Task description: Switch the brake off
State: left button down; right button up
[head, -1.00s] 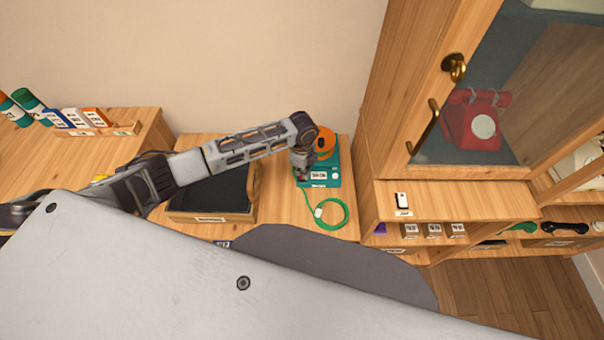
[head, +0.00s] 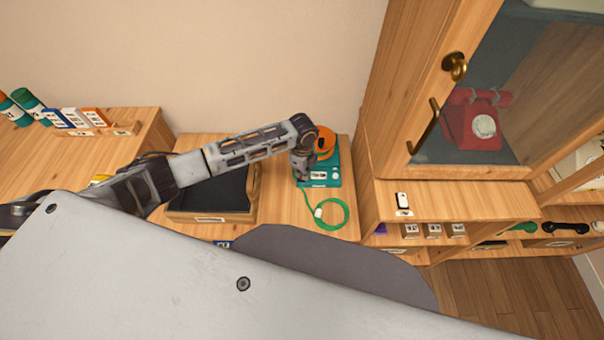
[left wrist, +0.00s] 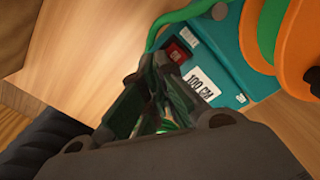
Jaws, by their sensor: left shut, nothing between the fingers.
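A teal machine (head: 331,174) with an orange round part (head: 325,143) on top stands on the wooden counter, right of the middle in the head view. In the left wrist view the teal machine (left wrist: 233,60) shows a small red switch (left wrist: 178,54) beside a white label (left wrist: 203,84). The label seems to read "100 GM". My left gripper (head: 303,178) is shut and empty, at the machine's left front. In the wrist view the left gripper (left wrist: 150,95) is close to the red switch; I cannot tell whether it touches. My right gripper is not in view.
A green cord (head: 331,213) lies coiled in front of the machine. A wooden tray (head: 254,207) with a dark inside stands to its left. A tall wooden cabinet (head: 375,110) with a red phone (head: 474,125) behind glass rises close to its right.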

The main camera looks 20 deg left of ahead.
pick_arm(q)
jog(key=shift+s+f, duration=0.15)
jog(key=shift+f, duration=0.25)
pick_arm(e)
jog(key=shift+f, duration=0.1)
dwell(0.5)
pick_arm(q)
jog(key=shift+r+p, duration=0.4)
jog(key=shift+r, duration=0.05)
jog(key=shift+r+p, duration=2)
jog(key=shift+p, duration=0.1)
jog(key=shift+r+p, duration=0.85)
jog(key=shift+p, duration=0.05)
jog(key=shift+r+p, duration=0.35)
jog(key=shift+p, duration=0.05)
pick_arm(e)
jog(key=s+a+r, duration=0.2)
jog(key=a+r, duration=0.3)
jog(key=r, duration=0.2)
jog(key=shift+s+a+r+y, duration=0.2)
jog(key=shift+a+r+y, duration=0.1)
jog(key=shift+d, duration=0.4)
